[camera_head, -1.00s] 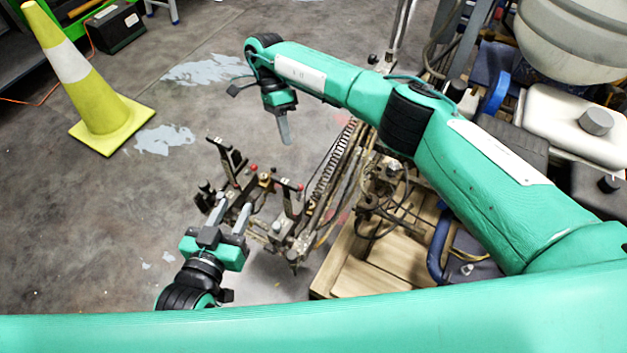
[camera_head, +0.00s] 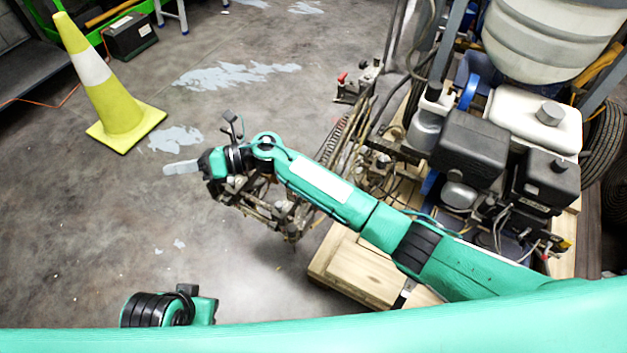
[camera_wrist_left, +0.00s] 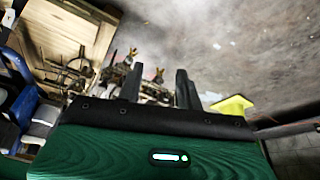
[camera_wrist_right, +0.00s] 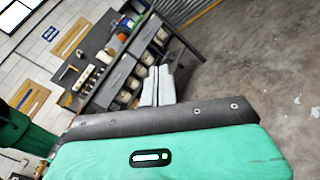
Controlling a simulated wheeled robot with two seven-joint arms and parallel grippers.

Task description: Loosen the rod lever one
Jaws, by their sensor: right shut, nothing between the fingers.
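The line striper's rod and lever assembly (camera_head: 262,205) is partly hidden behind my right arm in the head view. A black-tipped lever (camera_head: 231,122) sticks up behind the right wrist. I cannot tell which lever is lever one. My right gripper (camera_head: 168,168) is shut and empty, pointing left above the floor, past the assembly. Its closed fingers (camera_wrist_right: 158,84) also show in the right wrist view. My left gripper (camera_wrist_left: 157,78) is open and empty; in the left wrist view, levers with orange-red knobs (camera_wrist_left: 132,57) appear beyond and between its fingers.
The striper's engine (camera_head: 480,145) and white tank (camera_head: 535,115) stand at the right on a wooden pallet (camera_head: 355,270). A red-knobbed lever (camera_head: 342,78) is farther back. A yellow cone (camera_head: 115,110) stands at the left.

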